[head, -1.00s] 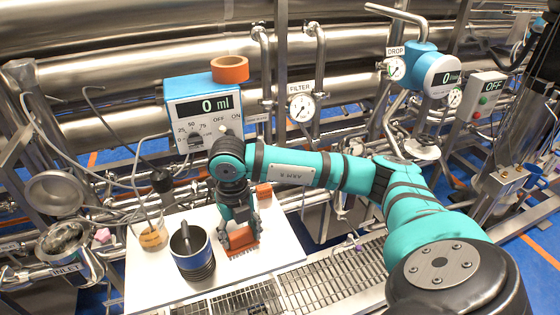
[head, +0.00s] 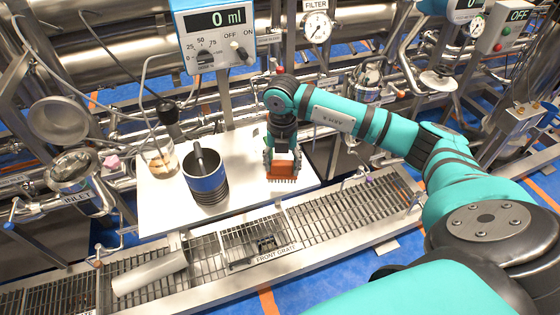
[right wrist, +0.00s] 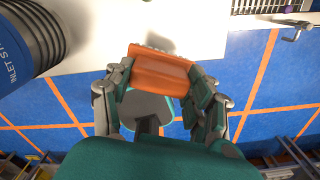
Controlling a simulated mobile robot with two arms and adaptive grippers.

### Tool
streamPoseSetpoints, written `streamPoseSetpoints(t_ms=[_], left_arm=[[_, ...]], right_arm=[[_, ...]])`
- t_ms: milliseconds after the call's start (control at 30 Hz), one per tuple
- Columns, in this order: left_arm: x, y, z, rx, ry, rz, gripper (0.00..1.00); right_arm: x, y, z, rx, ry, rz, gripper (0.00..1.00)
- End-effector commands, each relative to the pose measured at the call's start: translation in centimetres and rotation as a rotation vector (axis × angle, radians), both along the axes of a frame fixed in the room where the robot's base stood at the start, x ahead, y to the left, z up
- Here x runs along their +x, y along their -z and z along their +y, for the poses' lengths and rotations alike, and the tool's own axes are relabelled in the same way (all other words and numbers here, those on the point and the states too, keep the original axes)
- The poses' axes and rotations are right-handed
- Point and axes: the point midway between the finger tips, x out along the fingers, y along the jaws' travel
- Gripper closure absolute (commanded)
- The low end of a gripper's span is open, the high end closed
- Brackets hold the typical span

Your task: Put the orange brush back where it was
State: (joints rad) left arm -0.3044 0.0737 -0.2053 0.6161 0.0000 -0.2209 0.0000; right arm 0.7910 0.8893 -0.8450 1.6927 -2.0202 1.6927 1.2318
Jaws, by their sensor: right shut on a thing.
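The orange brush (head: 282,169) is held by my right gripper (head: 283,157), bristles down, over the right part of the white board (head: 240,200) in the head view. I cannot tell whether the bristles touch the board. In the right wrist view the brush (right wrist: 160,72) sits between the two fingers of the gripper (right wrist: 162,92), which press on its ends. The board's edge and blue floor show beyond it. My left gripper is in neither view.
A dark blue cup (head: 206,182) with a grey handle-like piece inside stands left of the brush. A glass beaker (head: 160,160) stands at the board's left. A metal grate (head: 300,228) runs along the front. Pipes and a meter box (head: 215,35) are behind.

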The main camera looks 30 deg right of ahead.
Motion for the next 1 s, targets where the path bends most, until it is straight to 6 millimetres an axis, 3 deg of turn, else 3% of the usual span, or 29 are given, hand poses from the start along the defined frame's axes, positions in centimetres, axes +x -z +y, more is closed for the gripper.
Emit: streamPoseSetpoints(t_ms=[100,200,367,600,933,967,1000], left_arm=[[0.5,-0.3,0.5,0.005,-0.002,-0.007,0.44],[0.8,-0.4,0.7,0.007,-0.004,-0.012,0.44],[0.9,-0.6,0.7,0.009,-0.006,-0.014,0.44],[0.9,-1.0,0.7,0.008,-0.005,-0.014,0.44],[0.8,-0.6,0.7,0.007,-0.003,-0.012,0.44],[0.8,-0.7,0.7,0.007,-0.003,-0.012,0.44],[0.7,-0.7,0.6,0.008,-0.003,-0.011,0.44]], right_arm=[[2.0,0.1,-0.7,0.001,0.002,0.0,0.74],[2.8,0.2,-1.1,0.0,-0.001,0.0,0.74],[3.0,1.1,-1.2,0.001,-0.001,0.003,0.74],[2.9,3.9,-1.2,0.0,-0.001,0.002,0.74],[2.9,4.3,-1.2,0.0,-0.001,0.001,0.74],[2.9,4.2,-1.2,0.0,-0.001,0.001,0.4],[2.9,4.2,-1.2,0.0,-0.001,0.001,0.35]])
